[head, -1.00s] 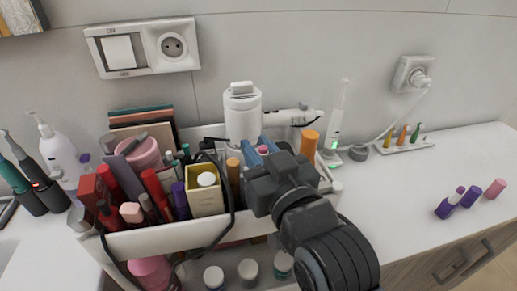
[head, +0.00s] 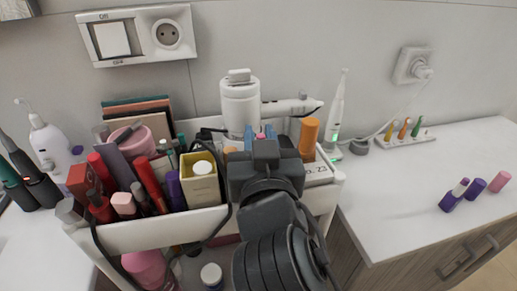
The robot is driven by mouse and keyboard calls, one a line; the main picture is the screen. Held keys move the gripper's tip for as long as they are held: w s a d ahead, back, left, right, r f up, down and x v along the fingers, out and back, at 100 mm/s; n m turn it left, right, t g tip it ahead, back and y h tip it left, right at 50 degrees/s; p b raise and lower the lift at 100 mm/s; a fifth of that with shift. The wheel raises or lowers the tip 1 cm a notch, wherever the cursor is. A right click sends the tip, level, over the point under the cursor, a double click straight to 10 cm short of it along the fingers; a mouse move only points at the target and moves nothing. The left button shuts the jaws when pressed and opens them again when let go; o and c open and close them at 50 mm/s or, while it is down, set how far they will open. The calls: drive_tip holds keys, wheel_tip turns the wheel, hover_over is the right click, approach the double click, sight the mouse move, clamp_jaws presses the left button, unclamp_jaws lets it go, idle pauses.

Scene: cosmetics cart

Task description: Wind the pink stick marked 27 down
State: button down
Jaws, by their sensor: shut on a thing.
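A small pink tip (head: 260,136) shows between the two blue fingertips of my gripper (head: 259,132) in the head view, at the right part of the cart's top tray. My gripper is shut on this pink stick. My gripper's dark body hides the rest of the stick, and no number 27 can be read on it. I cannot tell how far the stick stands out of its case.
The white cart tray (head: 160,230) is crowded with cosmetics. A white bottle (head: 240,105) stands behind. The right counter (head: 400,190) is mostly clear.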

drive_tip(key=shift+d+f+m+h+b, duration=0.15)
drive_tip(key=shift+m+h+b, duration=0.2)
drive_tip(key=shift+h, duration=0.25)
drive_tip(key=c, duration=1.1)
unclamp_jaws()
drive_tip(key=shift+o, duration=0.2)
drive_tip(key=shift+r, duration=0.2)
drive_tip(key=shift+r+y+p, duration=0.1)
drive_tip(key=shift+y+p, duration=0.2)
drive_tip(key=shift+p, duration=0.45)
